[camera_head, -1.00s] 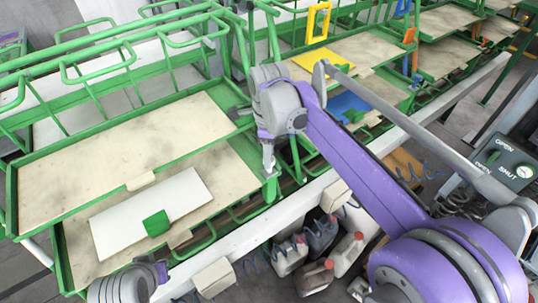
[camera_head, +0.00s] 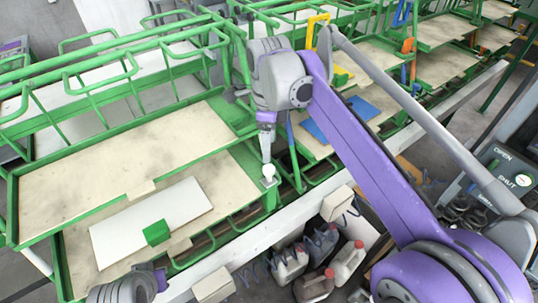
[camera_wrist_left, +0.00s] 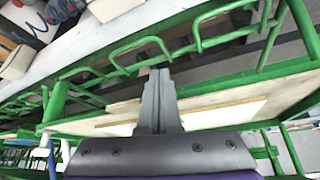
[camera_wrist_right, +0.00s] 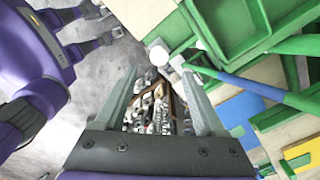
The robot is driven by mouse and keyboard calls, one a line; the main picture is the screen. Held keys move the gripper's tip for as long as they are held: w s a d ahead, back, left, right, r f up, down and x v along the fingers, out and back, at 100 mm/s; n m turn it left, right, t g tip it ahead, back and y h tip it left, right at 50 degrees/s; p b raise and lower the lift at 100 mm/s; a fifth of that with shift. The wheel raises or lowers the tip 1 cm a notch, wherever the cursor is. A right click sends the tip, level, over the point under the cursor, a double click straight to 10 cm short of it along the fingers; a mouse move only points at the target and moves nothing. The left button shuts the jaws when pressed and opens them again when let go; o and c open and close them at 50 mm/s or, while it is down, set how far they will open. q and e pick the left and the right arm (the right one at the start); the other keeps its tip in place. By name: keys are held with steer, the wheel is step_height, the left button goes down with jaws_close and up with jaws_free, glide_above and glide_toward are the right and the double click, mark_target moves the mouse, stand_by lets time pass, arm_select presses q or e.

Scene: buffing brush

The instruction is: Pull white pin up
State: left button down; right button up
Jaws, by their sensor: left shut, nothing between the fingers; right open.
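The white pin (camera_head: 269,170) has a round white head and stands at the right front corner of the green rack. In the right wrist view, the white pin (camera_wrist_right: 159,53) lies just beyond the fingertips, in line with the gap between them. My right gripper (camera_head: 266,154) points down close above the pin. Its fingers (camera_wrist_right: 157,76) are open and empty. Contact with the pin cannot be told. My left gripper (camera_wrist_left: 158,76) is shut and empty, in front of the green rack. In the head view only part of my left arm shows at the bottom left.
The green rack (camera_head: 45,163) holds beige shelves, a white board (camera_head: 180,208) and a green block (camera_head: 156,233). A white beam (camera_head: 245,250) runs along its front. Several canisters (camera_head: 290,265) stand below. A blue bar (camera_wrist_right: 240,85) runs near the pin. A control panel (camera_head: 508,172) is at the right.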

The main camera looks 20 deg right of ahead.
steer(key=shift+r, duration=1.65)
steer(key=s+d+f+n+t, duration=0.2)
steer(key=s+f+n+t, duration=0.1)
steer(key=s+f+n, duration=0.6)
steer(key=s+d+f+n+t, duration=0.2)
steer(key=s+f+n, duration=0.6)
steer(key=n, duration=0.5)
step_height(320, 180, down, 2)
steer(key=shift+s+f+n+t, duration=0.15)
steer(key=shift+s+n+t, duration=0.25)
steer(key=shift+t, duration=0.1)
steer(key=shift+d, duration=0.1)
